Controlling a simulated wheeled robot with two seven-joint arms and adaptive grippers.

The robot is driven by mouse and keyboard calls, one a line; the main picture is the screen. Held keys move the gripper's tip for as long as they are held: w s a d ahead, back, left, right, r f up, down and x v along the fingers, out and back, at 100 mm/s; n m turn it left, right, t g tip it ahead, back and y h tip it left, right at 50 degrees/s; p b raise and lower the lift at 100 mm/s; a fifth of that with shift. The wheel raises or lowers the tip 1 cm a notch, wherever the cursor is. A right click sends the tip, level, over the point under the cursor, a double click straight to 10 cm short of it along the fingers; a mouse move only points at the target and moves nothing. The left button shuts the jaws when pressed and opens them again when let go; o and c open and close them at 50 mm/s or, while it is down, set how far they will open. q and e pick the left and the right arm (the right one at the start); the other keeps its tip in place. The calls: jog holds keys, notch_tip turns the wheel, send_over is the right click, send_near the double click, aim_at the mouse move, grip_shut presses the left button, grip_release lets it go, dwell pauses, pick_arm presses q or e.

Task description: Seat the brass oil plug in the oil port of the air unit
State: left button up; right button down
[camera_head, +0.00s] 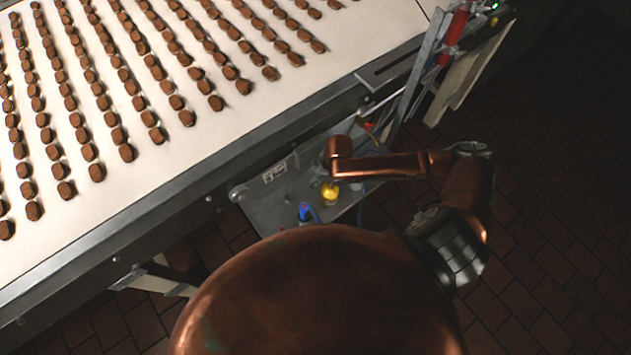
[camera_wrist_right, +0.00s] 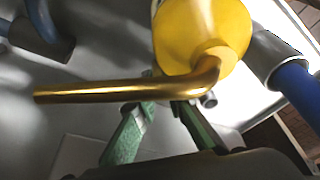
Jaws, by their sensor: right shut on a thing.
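In the right wrist view the brass oil plug appears as a gold bent rod (camera_wrist_right: 110,91). It runs sideways and bends up into a rounded yellow part (camera_wrist_right: 203,35). My right gripper (camera_wrist_right: 163,104) has green fingers closing together at the rod; their tips and the exact grip are partly hidden behind it. In the head view a small yellow part (camera_head: 330,194) shows over a grey plate, just below the end of my right arm. I cannot make out the oil port, or whether the plug touches the air unit. My left gripper is not in view.
Blue hoses with grey fittings, one at the right (camera_wrist_right: 293,85), flank the yellow part. A blue fitting (camera_head: 306,212) stands on the grey plate (camera_head: 275,203). The conveyor (camera_head: 300,90) with rows of brown pieces fills the upper left. Tiled floor (camera_head: 550,230) is open at right.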

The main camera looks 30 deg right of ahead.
jog(key=c, duration=2.4)
grip_release()
jog(key=shift+f, duration=0.1)
jog(key=o, duration=0.4)
